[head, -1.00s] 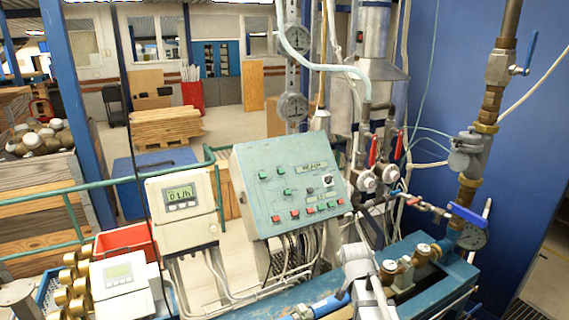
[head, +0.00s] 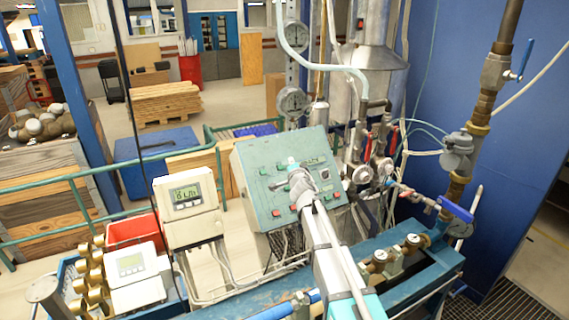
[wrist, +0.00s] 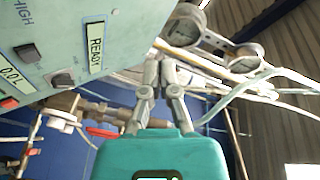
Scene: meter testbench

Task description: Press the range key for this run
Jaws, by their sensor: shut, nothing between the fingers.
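The sloped green control panel (head: 256,197) stands mid-picture in the head view, with several green and red keys and a small label plate (head: 311,161). My gripper (head: 294,170) is in front of the panel and hides its middle keys. In the wrist view my gripper (wrist: 162,65) is shut and empty, its fingertips beside the panel (wrist: 75,25). I cannot tell whether the fingertips touch the panel, nor which key is the range key.
A white meter (head: 188,215) with a lit display stands left of the panel. A second meter (head: 133,280) lies lower left by brass fittings and a red bin (head: 130,230). Pipes and red-handled valves (head: 362,173) stand close to the panel's right. A green rail (head: 70,178) runs at left.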

